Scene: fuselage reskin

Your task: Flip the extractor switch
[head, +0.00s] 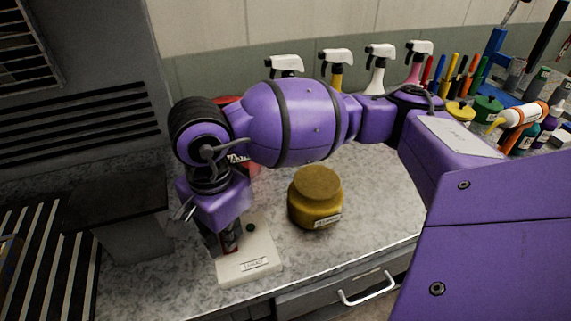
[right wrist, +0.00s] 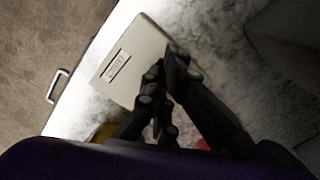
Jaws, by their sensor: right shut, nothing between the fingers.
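The extractor switch box is a cream-coloured panel (head: 258,256) lying on the counter, with a small label on its front part, a green dot and a red part beside my gripper. My right gripper (head: 222,245) points down over the left side of the panel, its fingers shut and empty. In the right wrist view, the panel (right wrist: 134,62) lies below the dark closed fingertips (right wrist: 165,72), which cover its near right part and hide the switch. I cannot tell whether the fingers touch it. My left gripper is not in view.
A mustard-yellow jar (head: 315,198) stands just right of the panel. A dark grey machine (head: 85,90) stands at left. Several spray bottles (head: 380,65) line the wall, and a drawer handle (head: 367,288) sits below the counter edge. Speckled counter is clear right of the jar.

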